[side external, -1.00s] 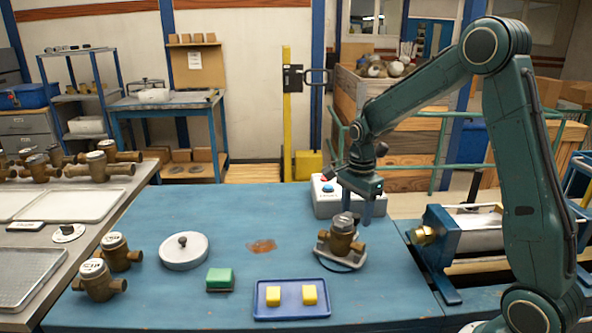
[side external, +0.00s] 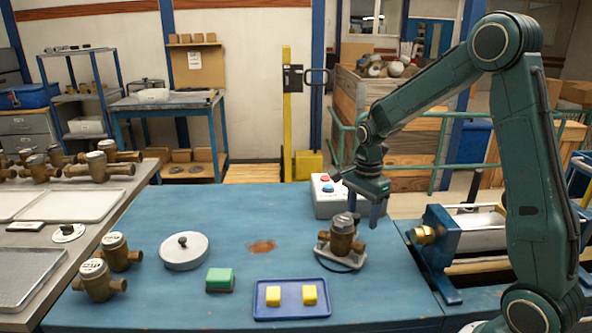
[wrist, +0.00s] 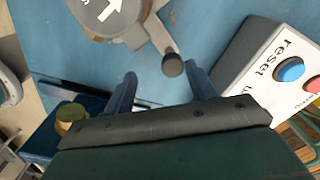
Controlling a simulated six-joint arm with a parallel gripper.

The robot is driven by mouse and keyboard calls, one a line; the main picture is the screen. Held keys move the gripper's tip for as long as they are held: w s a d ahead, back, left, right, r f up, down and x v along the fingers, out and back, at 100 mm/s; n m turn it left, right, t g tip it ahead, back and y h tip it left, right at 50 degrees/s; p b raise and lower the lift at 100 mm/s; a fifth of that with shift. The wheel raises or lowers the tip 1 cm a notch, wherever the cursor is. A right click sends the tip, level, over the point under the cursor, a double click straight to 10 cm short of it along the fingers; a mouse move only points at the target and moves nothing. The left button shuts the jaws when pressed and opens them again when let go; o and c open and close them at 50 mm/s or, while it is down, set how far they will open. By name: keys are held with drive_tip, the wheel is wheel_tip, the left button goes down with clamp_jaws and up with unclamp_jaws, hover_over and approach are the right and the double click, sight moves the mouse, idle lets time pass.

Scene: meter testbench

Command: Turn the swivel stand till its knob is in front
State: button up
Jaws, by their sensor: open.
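The swivel stand (side external: 323,250) is a grey plate on the blue bench, right of centre, bearing a brass meter (side external: 342,238). In the wrist view the meter's grey cap with a white arrow (wrist: 108,12) is at the top. A short grey arm runs from the stand to a dark round knob (wrist: 172,65), on the side towards my gripper. My gripper (side external: 362,222) is open, pointing down behind and right of the meter. In the wrist view the knob lies between the fingertips (wrist: 161,72), near the right one; contact cannot be told.
A button box (side external: 325,203) stands close behind the stand, near my right finger in the wrist view. A blue clamp fixture (side external: 440,245) stands right.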

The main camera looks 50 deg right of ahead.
drive_tip(key=shift+s, duration=0.15)
drive_tip(key=shift+s+a, duration=0.1)
drive_tip(key=shift+s, duration=0.55)
drive_tip(key=shift+s+a, duration=0.1)
drive_tip(key=shift+s, duration=0.3)
